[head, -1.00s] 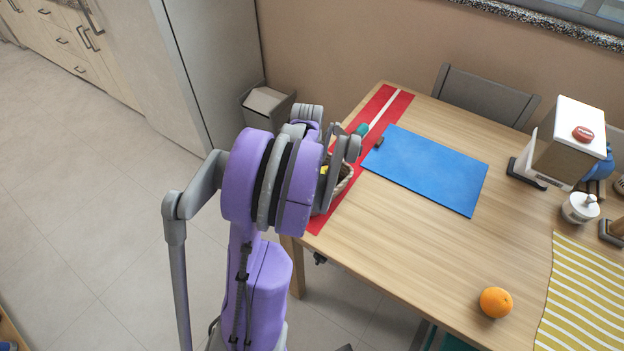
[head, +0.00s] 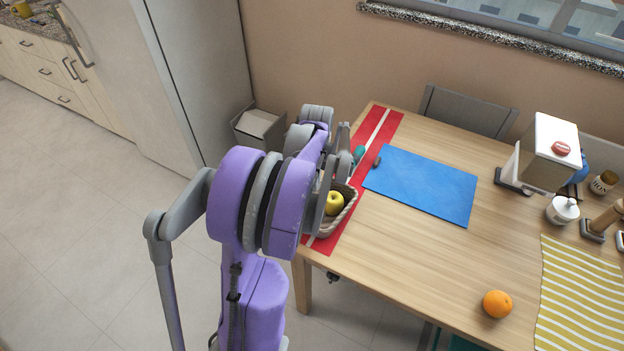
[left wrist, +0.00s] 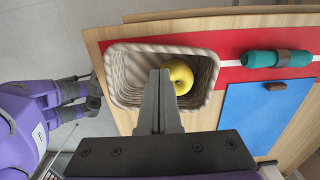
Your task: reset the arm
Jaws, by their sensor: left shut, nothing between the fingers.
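My left arm, purple and grey, reaches over the near left end of the table in the head view. My left gripper (left wrist: 160,75) is shut and empty in the left wrist view, its dark fingers pointing over a woven basket (left wrist: 125,75). A yellow apple (left wrist: 180,77) is in the basket beside the fingertips; I cannot tell if they touch it. In the head view the arm partly covers the basket (head: 347,211) and its apple (head: 334,203). A purple and dark grey part of mine shows at the left of the wrist view; whether it is my right gripper's fingers is unclear.
The wooden table (head: 400,265) has a red runner (head: 372,150), a blue mat (head: 425,185), an orange (head: 497,304) and a striped cloth (head: 580,295). A teal item (left wrist: 278,58) lies on the runner. A grey chair (head: 468,110) stands behind. A bin (head: 258,125) stands on the floor.

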